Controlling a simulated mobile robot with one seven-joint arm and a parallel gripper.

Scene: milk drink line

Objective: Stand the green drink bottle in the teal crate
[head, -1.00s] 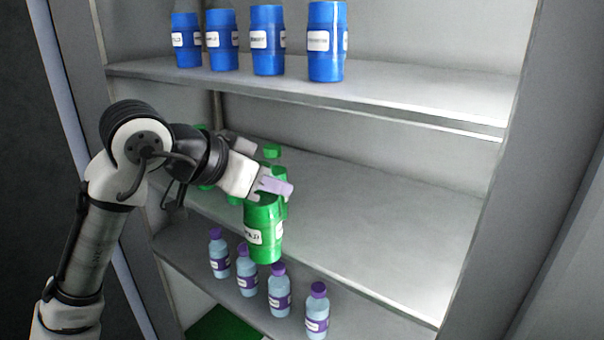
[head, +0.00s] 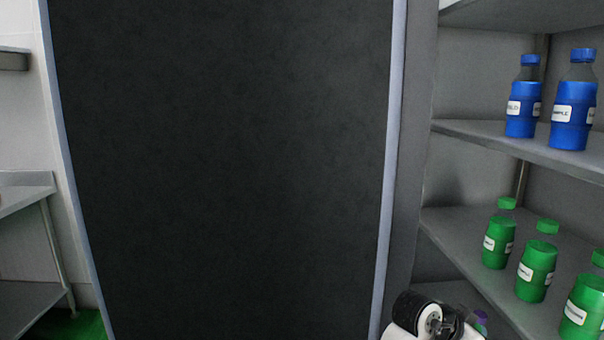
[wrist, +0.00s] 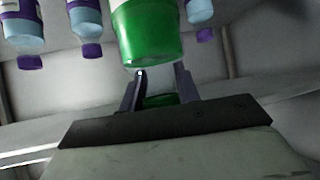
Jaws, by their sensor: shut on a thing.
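A green drink bottle (wrist: 148,35) with a white label edge is held in my gripper (wrist: 160,85), seen in the wrist view. The fingers are closed on its narrow upper part, and the bottle's wide body points away from the palm. Its cap shows between the fingers. In the head view my gripper and the held bottle are out of the picture; only a part of my arm shows at the bottom right. The teal crate is not in any view.
Several green bottles (head: 536,272) stand on the middle shelf (head: 455,232) at the right, with blue bottles (head: 572,108) above. A tall dark panel (head: 225,170) fills the middle. A grey table (head: 25,192) stands at far left. Purple-capped bottles (wrist: 85,22) show in the wrist view.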

